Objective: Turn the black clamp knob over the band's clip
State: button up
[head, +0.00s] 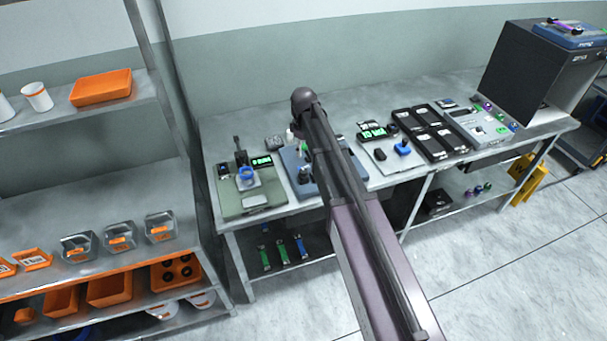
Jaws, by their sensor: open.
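My arm reaches from the bottom right up over the workbench (222,132), and its end covers part of the blue station plate (296,169). My gripper does not show; it is hidden behind the arm or too small to make out. A green station plate (232,206) at the left carries a blue ring-shaped part (246,174) and a black upright part (239,153). A pale plate right of the arm carries a small black part (380,154) and a blue part (402,148). I cannot tell which black part is the clamp knob, nor see the band's clip.
Green and blue strips (282,250) lie on the bench's lower shelf. Black trays (432,133) and a grey device (478,124) stand farther right, before a large dark cabinet (527,70). A rack with orange bins (108,290) stands left. The floor at front right is clear.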

aim_at(303, 171)
jog(key=shift+f+b, duration=5.2)
jog(key=shift+f, duration=0.3)
grip_shut()
